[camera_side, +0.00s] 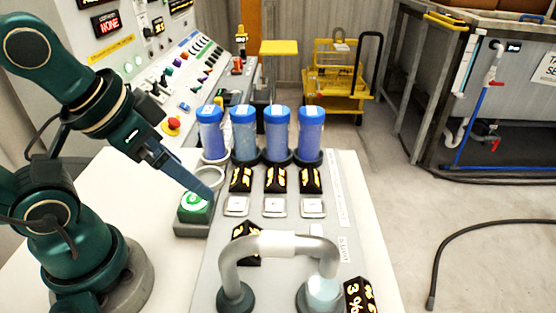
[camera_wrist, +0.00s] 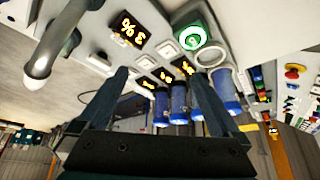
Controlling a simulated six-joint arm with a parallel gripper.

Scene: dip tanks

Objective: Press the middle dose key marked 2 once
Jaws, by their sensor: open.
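Three square silver-white dose keys stand in a row on the grey console in the side view, below three small dark displays. The middle key (camera_side: 274,206) looks unpressed, though its marking is too small to read. The left key (camera_side: 236,206) and the right key (camera_side: 312,207) flank it. In the wrist view, what looks like the middle key (camera_wrist: 147,62) lies between my two spread fingers. My gripper (camera_side: 207,192) is open and empty, to the left of the keys and near the green button (camera_side: 190,209). My fingers also show in the wrist view (camera_wrist: 161,75).
Several blue-capped canisters (camera_side: 243,133) stand behind the displays. A grey pipe handle (camera_side: 280,245) arches over the console in front of the keys. A dark display (camera_side: 359,298) sits at the front right. An empty ring (camera_side: 209,177) lies beside the green button.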

